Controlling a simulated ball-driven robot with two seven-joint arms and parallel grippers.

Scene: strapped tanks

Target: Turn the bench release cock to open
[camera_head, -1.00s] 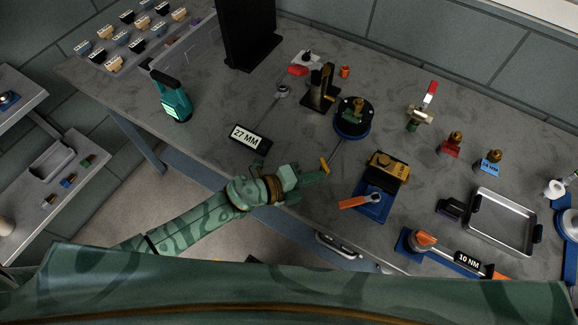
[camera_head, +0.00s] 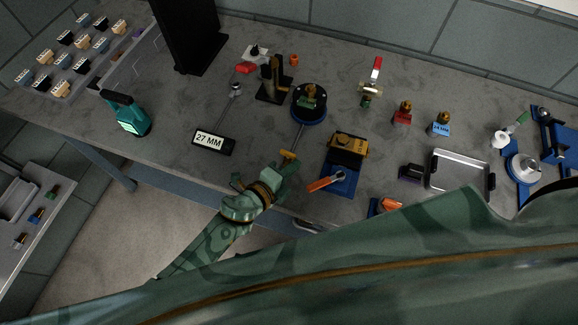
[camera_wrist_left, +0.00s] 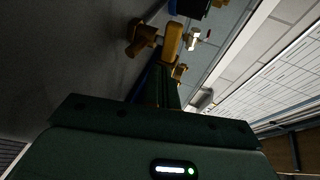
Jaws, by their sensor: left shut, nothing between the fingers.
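The cock (camera_head: 369,84) with a red lever stands on the bench toward the back wall, right of the round black fixture. Its lever points up and away in the head view. A red-tipped fitting that looks like it shows small in the left wrist view (camera_wrist_left: 194,41). My left gripper (camera_head: 291,163) is shut and empty over the bench's front edge, well short of the cock. It is close to the rod end of the round black fixture (camera_head: 309,103); I cannot tell whether they touch. My right gripper is out of view.
A blue-based block with an orange lever (camera_head: 325,181) is right of my left gripper. A 27 MM wrench (camera_head: 213,142) lies to the left. Red (camera_head: 402,116) and blue (camera_head: 440,127) fittings and a metal tray (camera_head: 459,171) are right of the cock.

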